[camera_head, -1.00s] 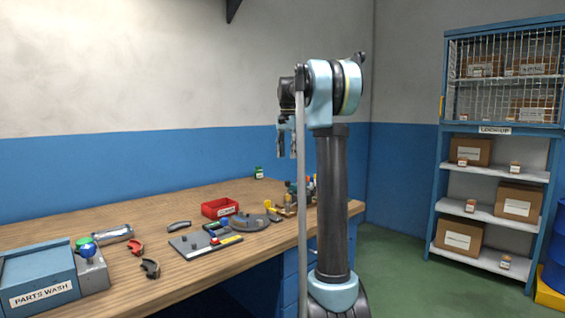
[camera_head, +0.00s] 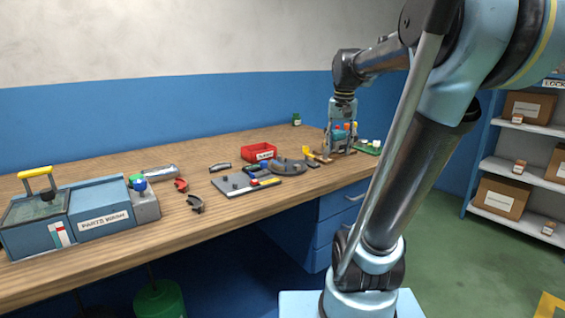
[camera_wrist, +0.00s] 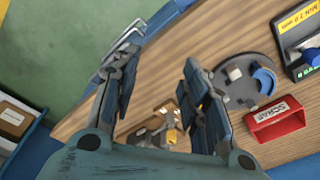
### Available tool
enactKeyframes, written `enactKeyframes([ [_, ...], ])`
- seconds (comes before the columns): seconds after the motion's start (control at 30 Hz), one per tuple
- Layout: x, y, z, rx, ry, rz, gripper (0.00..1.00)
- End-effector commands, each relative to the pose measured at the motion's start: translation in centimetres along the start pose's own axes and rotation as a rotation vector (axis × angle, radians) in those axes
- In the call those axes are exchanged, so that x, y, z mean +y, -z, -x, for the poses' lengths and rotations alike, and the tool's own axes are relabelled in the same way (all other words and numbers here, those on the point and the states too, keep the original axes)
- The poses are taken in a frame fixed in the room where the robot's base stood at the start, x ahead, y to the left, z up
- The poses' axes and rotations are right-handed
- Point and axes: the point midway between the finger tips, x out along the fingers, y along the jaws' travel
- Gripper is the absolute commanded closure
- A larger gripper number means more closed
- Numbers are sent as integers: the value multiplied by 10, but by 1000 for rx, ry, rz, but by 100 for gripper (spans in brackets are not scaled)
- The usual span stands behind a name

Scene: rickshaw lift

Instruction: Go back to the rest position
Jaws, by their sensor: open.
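My gripper (camera_head: 342,128) points down over the far right end of the wooden workbench (camera_head: 110,190). Its fingers stand in front of several small items there, and partly hide them. My arm reaches across the right half of the head view, bent at the elbow.
A red bin (camera_head: 259,151), a round grey fixture (camera_head: 288,166) and a grey plate (camera_head: 240,183) lie on the bench. The parts wash box (camera_head: 102,208) is at left. Shelves with boxes (camera_head: 500,197) stand at right. Green floor (camera_head: 440,240) lies between.

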Motion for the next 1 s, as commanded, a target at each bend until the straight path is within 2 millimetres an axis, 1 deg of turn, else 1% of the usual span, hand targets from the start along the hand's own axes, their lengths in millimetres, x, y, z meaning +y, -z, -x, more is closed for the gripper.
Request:
enactKeyframes([
  [0.03, 5, -17, -11, 6, 2, 20, 59],
  [0.17, 17, -54, -39, 21, 5, 78, 59],
  [0.2, 21, -65, -49, 25, 6, 94, 59],
  [0.37, 35, -109, -89, 45, 10, 165, 59],
  [0.5, 47, -145, -127, 61, 11, 225, 59],
  [0.6, 54, -167, -152, 73, 12, 265, 59],
  [0.7, 59, -183, -173, 81, 12, 296, 59],
  [0.8, 62, -194, -187, 86, 12, 316, 59],
  [0.9, 64, -199, -194, 89, 11, 327, 59],
  [1.0, 64, -200, -196, 90, 11, 329, 59],
])
